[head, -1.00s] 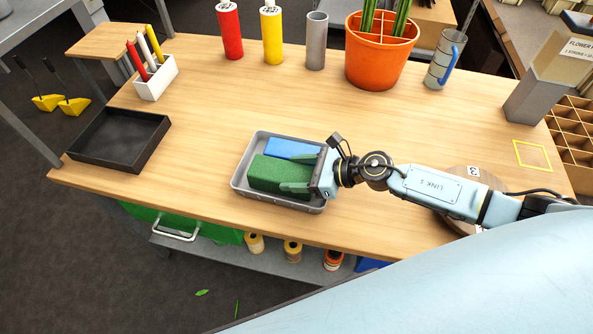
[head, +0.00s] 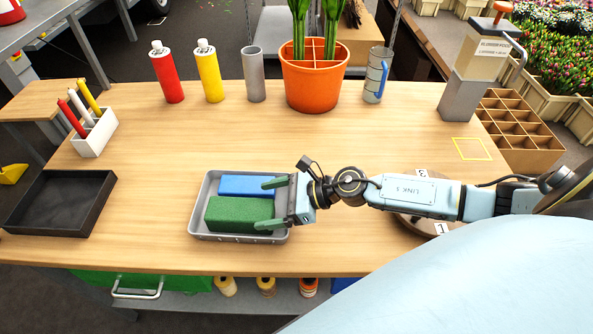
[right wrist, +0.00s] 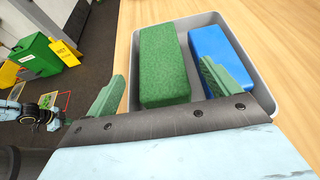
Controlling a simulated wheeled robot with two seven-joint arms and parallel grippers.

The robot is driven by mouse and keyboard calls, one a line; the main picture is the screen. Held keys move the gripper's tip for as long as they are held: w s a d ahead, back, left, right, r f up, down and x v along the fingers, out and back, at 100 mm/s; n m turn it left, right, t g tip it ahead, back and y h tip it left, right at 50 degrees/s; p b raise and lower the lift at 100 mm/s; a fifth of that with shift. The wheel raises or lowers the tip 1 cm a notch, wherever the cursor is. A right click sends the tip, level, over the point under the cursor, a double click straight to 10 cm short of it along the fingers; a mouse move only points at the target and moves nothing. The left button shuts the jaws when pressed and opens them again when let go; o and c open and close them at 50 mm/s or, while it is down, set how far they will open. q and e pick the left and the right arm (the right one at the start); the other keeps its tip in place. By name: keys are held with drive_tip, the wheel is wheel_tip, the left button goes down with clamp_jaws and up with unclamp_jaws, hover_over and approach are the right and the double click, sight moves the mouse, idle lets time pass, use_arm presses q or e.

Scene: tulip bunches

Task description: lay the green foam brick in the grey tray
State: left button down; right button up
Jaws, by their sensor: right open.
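The green foam brick (head: 238,214) lies in the front part of the grey tray (head: 196,235). A blue brick (head: 246,186) lies behind it in the same tray. The right wrist view also shows the green brick (right wrist: 164,62), the blue brick (right wrist: 221,60) and the tray's rim (right wrist: 262,92). My right gripper (head: 272,203) is open at the tray's right end. Its green fingers are spread apart, one near each brick's right end, and nothing is held between them.
A black tray (head: 22,228) lies at the left. The table's middle is clear.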

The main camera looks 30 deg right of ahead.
drive_tip(key=b+v, duration=0.1)
drive_tip(key=v, duration=0.8)
drive_tip(key=shift+s, duration=0.1)
idle(0.4)
